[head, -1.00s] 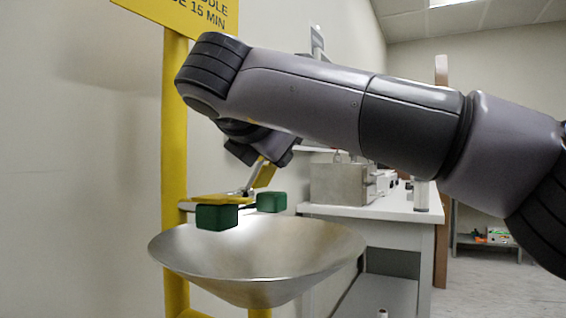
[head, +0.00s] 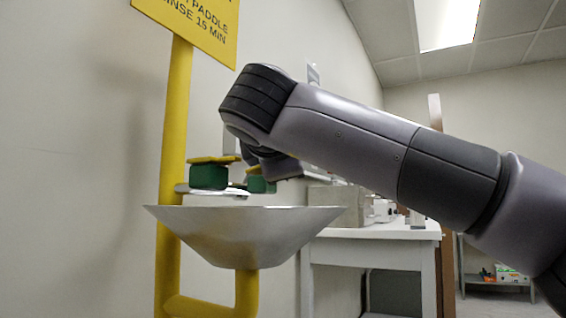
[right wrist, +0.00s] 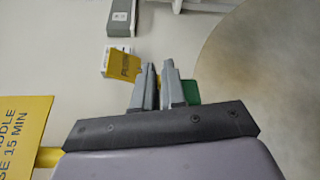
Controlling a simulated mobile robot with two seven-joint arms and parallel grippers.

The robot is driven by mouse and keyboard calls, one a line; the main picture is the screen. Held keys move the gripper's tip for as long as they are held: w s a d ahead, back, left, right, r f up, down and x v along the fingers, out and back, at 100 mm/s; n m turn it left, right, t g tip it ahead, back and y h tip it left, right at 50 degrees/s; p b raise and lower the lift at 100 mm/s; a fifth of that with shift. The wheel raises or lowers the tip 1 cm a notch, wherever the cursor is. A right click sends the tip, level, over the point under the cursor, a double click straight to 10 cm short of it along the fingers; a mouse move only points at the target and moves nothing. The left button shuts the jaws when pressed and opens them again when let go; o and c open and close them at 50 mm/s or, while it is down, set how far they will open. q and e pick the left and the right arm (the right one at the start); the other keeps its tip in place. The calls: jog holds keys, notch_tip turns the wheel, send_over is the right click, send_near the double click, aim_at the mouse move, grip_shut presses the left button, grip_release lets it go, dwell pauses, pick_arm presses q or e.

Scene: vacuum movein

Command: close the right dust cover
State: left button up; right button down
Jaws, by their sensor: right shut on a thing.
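The eyewash has a metal bowl (head: 245,235) and two green heads. The left head (head: 208,177) has a yellow cover (head: 213,160) lying flat on top. The right head (head: 261,185) is partly hidden behind my right wrist; a little yellow of the right dust cover (head: 255,170) shows just above it. In the right wrist view, my right gripper (right wrist: 159,82) is nearly shut, with a thin yellow strip between its fingers, and a green head (right wrist: 192,91) is beside the right finger. The cover's exact tilt is hard to tell. My left gripper is not in view.
A yellow post (head: 172,150) with a yellow sign (head: 195,25) stands at the left by the wall. A yellow PUSH plate (right wrist: 123,66) is just beyond the fingers. A white table (head: 385,234) with a metal box stands behind the bowl.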

jog(key=shift+d+f+m+t, duration=0.1)
jog(key=shift+f+m+t, duration=0.3)
jog(key=shift+m, duration=0.3)
jog(key=c, duration=1.3)
grip_release()
